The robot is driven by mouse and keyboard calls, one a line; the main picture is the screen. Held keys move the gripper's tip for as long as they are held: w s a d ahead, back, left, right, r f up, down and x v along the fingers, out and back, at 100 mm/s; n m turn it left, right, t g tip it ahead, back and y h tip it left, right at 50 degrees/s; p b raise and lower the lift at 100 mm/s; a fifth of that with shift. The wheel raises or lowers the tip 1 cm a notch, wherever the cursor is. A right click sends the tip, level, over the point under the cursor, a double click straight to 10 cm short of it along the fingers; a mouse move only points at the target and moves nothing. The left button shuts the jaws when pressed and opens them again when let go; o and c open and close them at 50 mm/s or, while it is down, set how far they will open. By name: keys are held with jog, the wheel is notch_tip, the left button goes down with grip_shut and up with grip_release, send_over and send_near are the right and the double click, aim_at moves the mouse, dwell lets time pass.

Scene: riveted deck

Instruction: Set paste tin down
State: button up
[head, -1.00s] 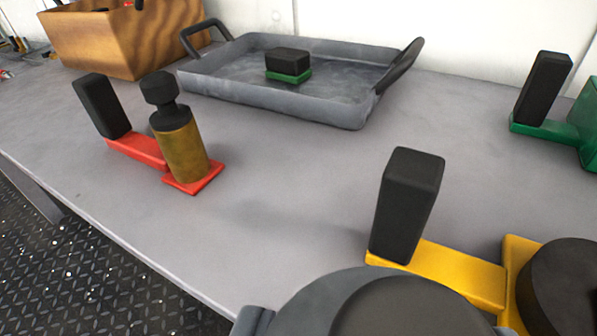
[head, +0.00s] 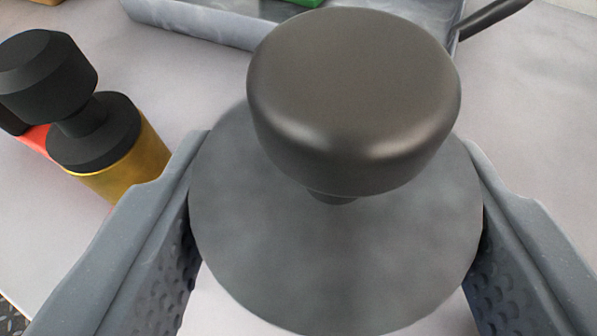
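The paste tin, as I take it, is a dark grey round body (head: 335,255) with a broad black knob on top, in the middle of the head view. My gripper (head: 336,150) has one finger on each side of it, both against its rim, so it is shut on the tin. The tin looks upright from above. Its underside is hidden, and I cannot tell whether it touches the grey tabletop (head: 540,120).
A brass cylinder with a black knob (head: 125,170) stands close at left, near my left finger, with a bit of a red holder (head: 38,138) behind it. A grey metal tray (head: 190,28) with a green-based block (head: 305,2) lies behind. The tabletop at right is clear.

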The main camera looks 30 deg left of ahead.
notch_tip(320, 180, down, 4)
jog(key=shift+s+r+b, duration=0.1)
jog(key=shift+r+b, duration=0.05)
jog(key=shift+b, duration=0.55)
jog(key=shift+r, duration=0.1)
jog(key=o, duration=1.1)
jog(key=p+v, duration=0.2)
jog(key=v, duration=0.8)
jog(key=shift+s+d+r+p, duration=0.1)
jog(key=shift+d+r+p, duration=0.1)
jog(key=shift+p, duration=0.15)
jog(key=shift+v, duration=0.8)
jog(key=shift+f, duration=0.1)
